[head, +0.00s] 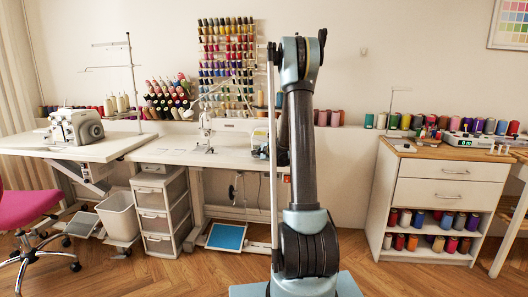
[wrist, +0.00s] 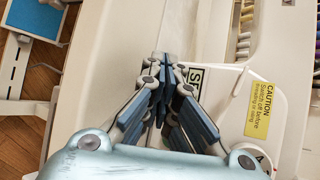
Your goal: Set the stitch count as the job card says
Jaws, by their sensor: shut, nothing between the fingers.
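My gripper (wrist: 165,68) is shut and empty in the wrist view, its fingertips over a cream machine body. A label (wrist: 194,76) with the letters "ST" shows beside the fingers; the rest of it is hidden behind them. I cannot tell whether the fingertips touch the machine. No job card or stitch count is readable.
A serger (head: 76,127) stands on the left table. A wooden-topped cabinet (head: 445,184) at right carries a device with a green display (head: 466,143), thread spools and a stand. A pink chair (head: 28,207) and a drawer unit (head: 160,212) stand on the floor at left.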

